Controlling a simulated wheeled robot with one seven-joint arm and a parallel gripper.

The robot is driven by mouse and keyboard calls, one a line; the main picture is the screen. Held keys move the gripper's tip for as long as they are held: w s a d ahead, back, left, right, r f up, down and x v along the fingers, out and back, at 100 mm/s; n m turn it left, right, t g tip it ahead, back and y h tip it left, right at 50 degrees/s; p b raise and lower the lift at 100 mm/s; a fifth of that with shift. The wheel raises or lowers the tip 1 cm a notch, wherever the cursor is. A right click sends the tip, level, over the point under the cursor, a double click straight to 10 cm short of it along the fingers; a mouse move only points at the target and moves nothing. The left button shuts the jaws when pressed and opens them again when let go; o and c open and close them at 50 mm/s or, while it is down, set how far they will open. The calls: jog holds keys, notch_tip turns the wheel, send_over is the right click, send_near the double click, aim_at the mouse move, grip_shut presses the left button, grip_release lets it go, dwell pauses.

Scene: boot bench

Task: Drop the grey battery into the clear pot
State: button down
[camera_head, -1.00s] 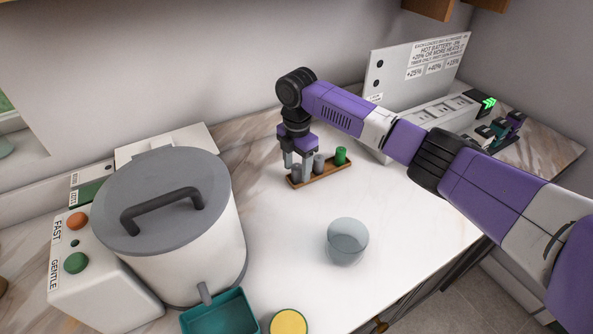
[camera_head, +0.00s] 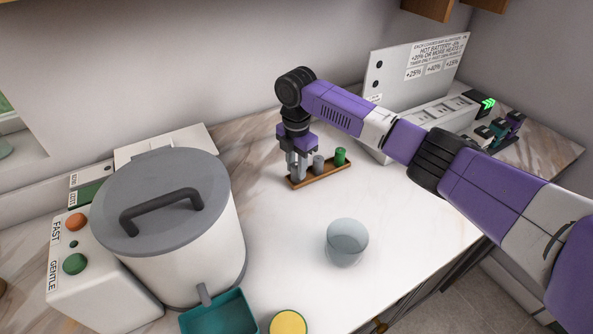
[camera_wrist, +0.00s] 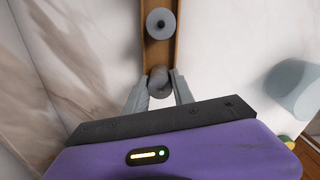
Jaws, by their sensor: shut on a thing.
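A wooden tray (camera_head: 324,176) on the white counter holds three upright batteries in a row. My gripper (camera_head: 297,166) points down over the tray's left end, its fingers shut on the end battery, a grey one (camera_wrist: 160,84) partly hidden by the fingers in the head view. A second grey battery (camera_head: 318,164) stands beside it, also seen in the wrist view (camera_wrist: 161,24). A green battery (camera_head: 340,156) stands at the tray's right end. The clear pot (camera_head: 347,243) stands on the counter in front of the tray, and its side shows in the wrist view (camera_wrist: 296,90).
A big white drum with a grey lid (camera_head: 160,200) stands at the left, with a teal bin (camera_head: 222,315) below its spout. A yellow-topped round thing (camera_head: 289,323) is at the front edge. A slotted white panel unit (camera_head: 415,75) stands behind right. Counter around the pot is clear.

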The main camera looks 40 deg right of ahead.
notch_tip(320, 180, up, 9)
jog(key=shift+r+b, duration=0.15)
jog(key=shift+b, duration=0.75)
